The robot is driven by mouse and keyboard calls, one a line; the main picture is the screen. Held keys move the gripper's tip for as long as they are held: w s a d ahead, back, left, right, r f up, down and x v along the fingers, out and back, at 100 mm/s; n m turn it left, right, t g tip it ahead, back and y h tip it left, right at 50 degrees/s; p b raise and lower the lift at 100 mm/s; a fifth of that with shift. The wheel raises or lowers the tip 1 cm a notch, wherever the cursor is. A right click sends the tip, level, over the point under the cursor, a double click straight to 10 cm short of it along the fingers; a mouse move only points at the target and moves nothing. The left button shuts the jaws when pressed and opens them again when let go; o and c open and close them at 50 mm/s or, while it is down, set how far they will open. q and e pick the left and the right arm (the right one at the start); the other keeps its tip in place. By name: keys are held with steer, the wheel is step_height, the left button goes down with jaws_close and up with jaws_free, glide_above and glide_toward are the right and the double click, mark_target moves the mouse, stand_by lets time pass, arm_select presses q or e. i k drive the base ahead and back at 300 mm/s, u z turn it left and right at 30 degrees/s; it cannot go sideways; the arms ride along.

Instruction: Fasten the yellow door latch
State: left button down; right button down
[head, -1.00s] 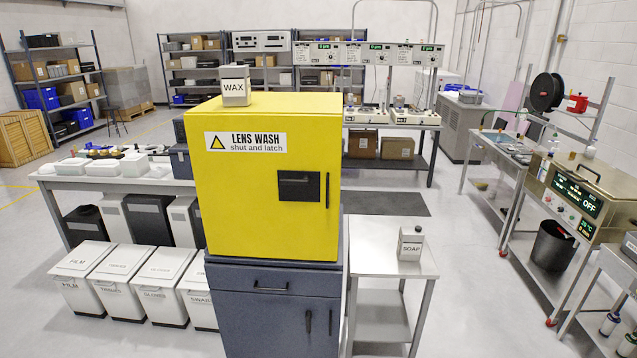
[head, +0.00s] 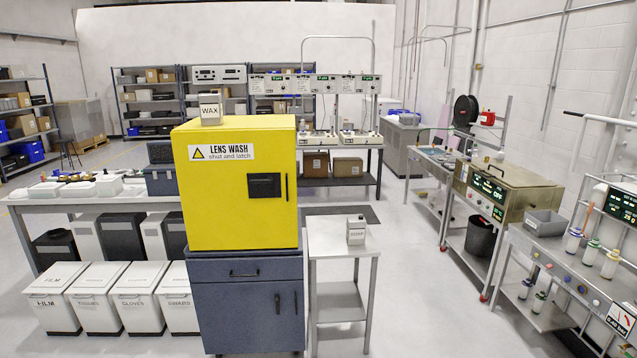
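The yellow lens wash cabinet (head: 236,215) stands on a dark blue-grey base cupboard (head: 246,300) in the head view. Its front carries a "LENS WASH shut and latch" label (head: 219,152). A dark rectangular latch plate (head: 264,186) sits on the upper right of the front, with a thin dark upright handle beside it at the right edge. The door looks closed; whether the latch is fastened is too small to tell. Neither of my grippers is in the head view.
A white WAX container (head: 210,110) stands on top of the cabinet. A SOAP bottle (head: 356,232) stands on the small metal side table (head: 325,246) to the right. Labelled white bins (head: 137,300) line the floor at left. Open floor lies right of the side table.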

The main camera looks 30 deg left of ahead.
mark_target(269, 180)
steer(key=u, duration=0.35)
steer(key=i, duration=1.6)
steer(key=u, duration=1.6)
steer(key=i, duration=0.7)
steer(key=u, duration=0.85)
